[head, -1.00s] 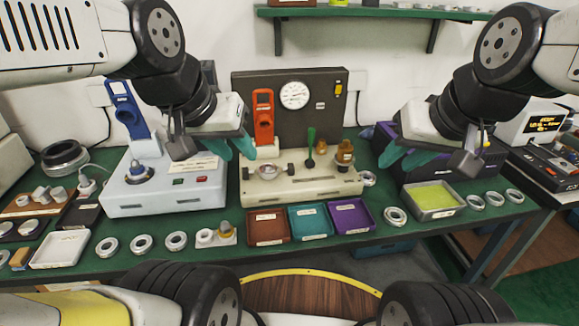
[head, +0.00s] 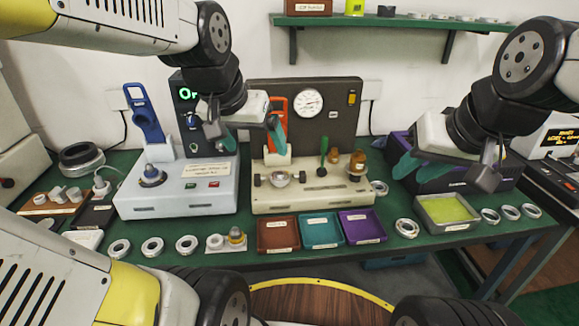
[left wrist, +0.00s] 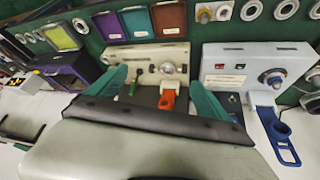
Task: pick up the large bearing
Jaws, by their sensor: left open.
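Several metal bearing rings lie flat along the front of the green bench. Three sit at the front left, including one ring (head: 187,245). One ring (head: 407,228) lies right of the purple tray, and three more, including one ring (head: 490,216), lie at the right. Sizes look alike, so I cannot tell which is the large bearing. A large dark ring-shaped thing (head: 82,158) stands at the back left. My left gripper (head: 273,138) is open and empty, above the cream machine; its spread teal fingers show in the left wrist view (left wrist: 160,88). My right gripper (head: 414,170) hangs empty by the purple box, fingers apart.
A blue-grey machine (head: 178,195) and a cream machine (head: 313,193) with a gauge panel (head: 335,120) stand mid-bench. Brown (head: 278,250), teal (head: 321,246) and purple (head: 362,241) trays lie in front. A yellow-green filled metal tray (head: 418,208) is at right.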

